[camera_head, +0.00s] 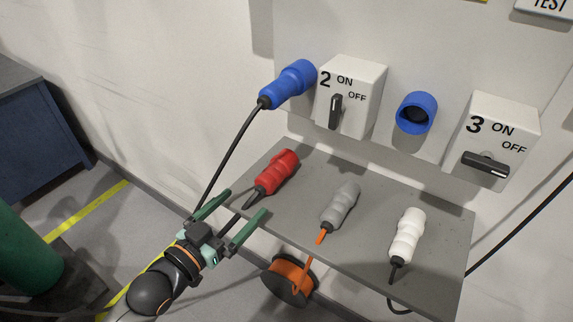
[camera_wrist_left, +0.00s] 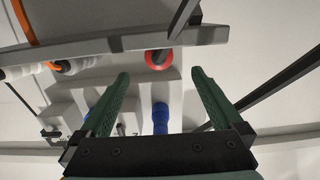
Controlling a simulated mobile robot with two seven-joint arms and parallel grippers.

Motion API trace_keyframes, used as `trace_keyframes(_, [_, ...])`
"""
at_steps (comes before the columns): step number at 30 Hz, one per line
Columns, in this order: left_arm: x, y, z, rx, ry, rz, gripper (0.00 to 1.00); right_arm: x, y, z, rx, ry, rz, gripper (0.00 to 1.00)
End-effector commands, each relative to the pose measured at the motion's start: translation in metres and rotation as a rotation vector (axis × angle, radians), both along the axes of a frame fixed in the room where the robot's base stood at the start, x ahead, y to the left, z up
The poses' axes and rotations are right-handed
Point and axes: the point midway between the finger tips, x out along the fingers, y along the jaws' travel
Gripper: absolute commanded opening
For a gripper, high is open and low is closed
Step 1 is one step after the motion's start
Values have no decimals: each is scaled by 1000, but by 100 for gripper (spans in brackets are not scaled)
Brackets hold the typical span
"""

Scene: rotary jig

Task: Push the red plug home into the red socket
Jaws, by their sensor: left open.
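The red plug (camera_head: 277,172) lies on the grey shelf (camera_head: 290,215) near its left end, its dark cable end toward the shelf's front edge. My left gripper (camera_head: 246,201) is open and empty, its two green fingers pointing at the cable end of the red plug from just in front of the shelf. In the left wrist view the red plug (camera_wrist_left: 158,60) shows as a red ring beyond the open fingers (camera_wrist_left: 160,74), near the shelf edge. No red socket can be made out in either view. My right gripper is not in view.
A grey plug (camera_head: 342,205) and a white plug (camera_head: 407,236) lie farther right on the shelf. A blue plug (camera_head: 290,83) sits beside switch box 2 (camera_head: 352,95). A blue socket (camera_head: 416,112) and switch box 3 (camera_head: 495,140) are on the wall. An orange reel (camera_head: 290,280) is below.

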Motion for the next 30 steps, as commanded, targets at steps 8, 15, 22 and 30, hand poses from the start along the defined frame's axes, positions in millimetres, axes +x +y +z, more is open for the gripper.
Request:
trace_keyframes(8, [32,-24,4,-5,-11,-7,100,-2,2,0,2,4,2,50])
trace_keyframes(15, [57,-42,1,-2,-9,-7,100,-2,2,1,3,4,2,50])
trace_keyframes(22, [71,-53,2,-2,-11,-7,100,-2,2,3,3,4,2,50])
trace_keyframes(30, [98,-73,0,-2,-9,-7,100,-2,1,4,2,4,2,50])
